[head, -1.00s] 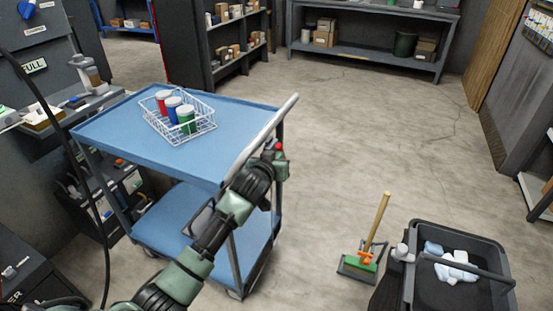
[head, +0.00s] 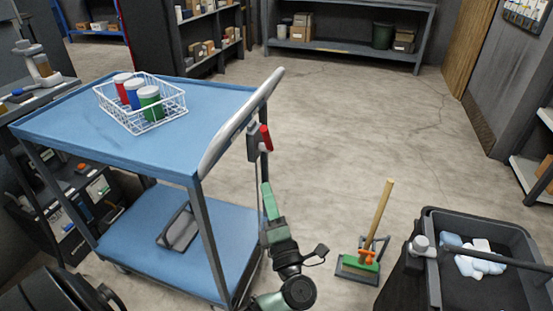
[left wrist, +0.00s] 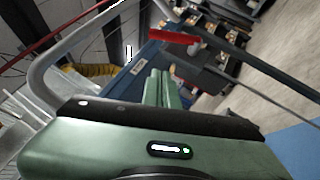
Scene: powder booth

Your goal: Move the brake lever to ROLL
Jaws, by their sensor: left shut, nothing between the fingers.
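The blue cart (head: 215,103) stands at the left centre of the head view with its pale push handle (head: 240,122) at its right end. The red brake lever (head: 266,138) sits on a dark bracket on the post just below the handle, standing roughly upright. It also shows in the left wrist view (left wrist: 174,36), beyond the fingertips. My left gripper (head: 267,188) is shut and empty, below the lever and apart from it in the head view. Its closed green fingers show in the left wrist view (left wrist: 159,82). Any ROLL marking is too small to read. My right gripper is out of view.
A white wire basket (head: 158,121) with red, blue and green jars stands on the cart's top. A broom (head: 378,222) and a dark bin (head: 432,262) with crumpled cloths stand to the right. Open floor (head: 345,115) lies beyond the cart. Shelves line the back.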

